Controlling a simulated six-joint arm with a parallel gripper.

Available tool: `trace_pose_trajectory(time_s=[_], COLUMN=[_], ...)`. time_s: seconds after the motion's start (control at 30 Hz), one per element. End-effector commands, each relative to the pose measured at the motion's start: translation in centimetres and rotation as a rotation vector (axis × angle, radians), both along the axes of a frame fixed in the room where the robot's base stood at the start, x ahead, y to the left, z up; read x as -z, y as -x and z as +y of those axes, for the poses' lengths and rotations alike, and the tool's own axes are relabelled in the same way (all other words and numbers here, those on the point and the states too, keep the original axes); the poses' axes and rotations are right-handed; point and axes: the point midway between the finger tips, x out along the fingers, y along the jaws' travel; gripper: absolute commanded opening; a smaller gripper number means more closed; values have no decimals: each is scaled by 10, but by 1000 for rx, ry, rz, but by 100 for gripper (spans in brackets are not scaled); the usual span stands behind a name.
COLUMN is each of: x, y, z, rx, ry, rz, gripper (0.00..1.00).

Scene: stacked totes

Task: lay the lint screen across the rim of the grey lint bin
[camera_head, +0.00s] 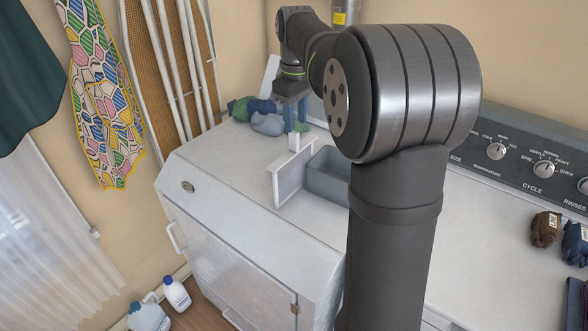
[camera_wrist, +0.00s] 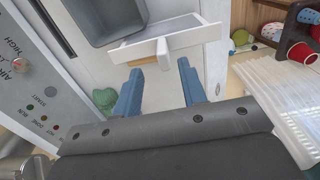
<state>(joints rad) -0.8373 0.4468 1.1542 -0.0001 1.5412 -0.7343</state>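The lint screen (camera_head: 291,180) is a white framed panel standing on edge on the white machine top, right beside the grey lint bin (camera_head: 328,178). In the wrist view the screen (camera_wrist: 188,38) lies across the upper middle, next to the bin (camera_wrist: 105,28). A pale tab (camera_wrist: 150,50) sticks out from the screen toward my gripper. My gripper (camera_wrist: 160,78) is open and empty, its two blue fingers wide apart. The tab lies ahead of the gap between them.
Crumpled green and blue cloths (camera_head: 266,122) lie at the back left of the machine top. A control panel (camera_head: 520,160) with knobs and dark bundled socks (camera_head: 545,228) are at right. Bottles (camera_head: 150,314) stand on the floor. The machine top's front left is clear.

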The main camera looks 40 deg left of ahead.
Motion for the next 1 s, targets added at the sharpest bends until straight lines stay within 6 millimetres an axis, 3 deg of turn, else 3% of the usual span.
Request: trace_pose_trajectory(time_s=[0.27, 0.53, 0.83, 1.0], x=[22, 60, 65, 65], y=[2, 5, 5, 5], z=[0, 1, 2, 2], rx=[0, 1, 1, 1], ry=[1, 1, -1, -1], rz=[1, 1, -1, 0], gripper=[38, 38, 38, 7])
